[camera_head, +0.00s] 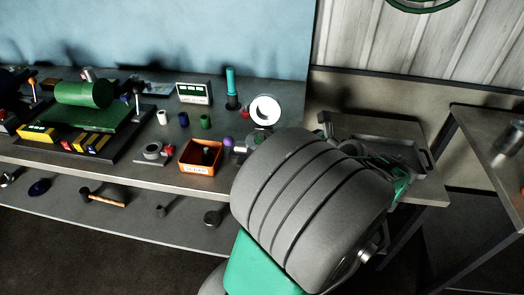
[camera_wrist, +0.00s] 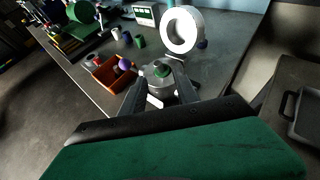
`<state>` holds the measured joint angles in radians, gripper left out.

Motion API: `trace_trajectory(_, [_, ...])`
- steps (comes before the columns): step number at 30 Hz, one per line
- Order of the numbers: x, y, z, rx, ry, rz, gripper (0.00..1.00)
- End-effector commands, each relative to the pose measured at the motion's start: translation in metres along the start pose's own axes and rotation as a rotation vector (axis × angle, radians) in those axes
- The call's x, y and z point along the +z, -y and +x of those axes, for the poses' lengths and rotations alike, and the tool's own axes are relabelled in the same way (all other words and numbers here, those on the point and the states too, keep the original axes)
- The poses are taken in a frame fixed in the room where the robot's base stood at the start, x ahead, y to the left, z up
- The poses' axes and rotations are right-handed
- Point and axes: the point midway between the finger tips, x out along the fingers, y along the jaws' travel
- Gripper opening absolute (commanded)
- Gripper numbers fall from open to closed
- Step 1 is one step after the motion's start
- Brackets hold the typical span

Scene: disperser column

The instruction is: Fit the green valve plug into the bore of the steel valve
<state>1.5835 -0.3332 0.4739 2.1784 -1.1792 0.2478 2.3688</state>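In the wrist view a steel valve (camera_wrist: 157,87) stands on the bench with the green plug (camera_wrist: 161,70) at its top, inside a pale rim. I cannot tell how deep the plug sits in the bore. My gripper (camera_wrist: 160,76) points at the valve, its two dark fingers spread to the left and right of the plug. Gaps show between the fingers and the plug, so it looks open. In the head view my arm covers my gripper and most of the valve.
An orange bin (camera_head: 201,157) and a purple knob (camera_head: 228,141) are left of the valve. A white ring (camera_head: 265,109) stands close behind it. White, blue (camera_head: 184,119) and green (camera_head: 205,121) cylinders stand farther left. A grey tray (camera_head: 376,150) lies at right.

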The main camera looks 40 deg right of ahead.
Motion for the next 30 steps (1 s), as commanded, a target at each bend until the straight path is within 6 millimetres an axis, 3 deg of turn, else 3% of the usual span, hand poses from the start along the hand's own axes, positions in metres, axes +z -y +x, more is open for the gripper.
trace_trajectory(2, [0.0,-0.005,0.003,0.012,-0.012,-0.032,0.37])
trace_trajectory(5, [-0.003,-0.03,0.02,0.073,-0.072,-0.212,0.37])
trace_trajectory(8, [-0.01,-0.077,0.043,0.201,-0.168,-0.574,0.37])
trace_trajectory(12, [-0.027,-0.151,0.058,0.453,-0.255,-1.23,0.37])
trace_trajectory(18, [-0.045,-0.242,0.036,0.874,-0.177,-2.187,0.37])
trace_trajectory(21, [-0.051,-0.272,0.015,1.068,-0.055,-2.58,0.37])
trace_trajectory(24, [-0.055,-0.289,-0.002,1.206,0.067,-2.84,0.37])
trace_trajectory(25, [-0.056,-0.292,-0.006,-1.232,-0.095,2.885,0.37])
trace_trajectory(30, [-0.058,-0.299,-0.014,-1.199,-0.145,2.767,0.37])
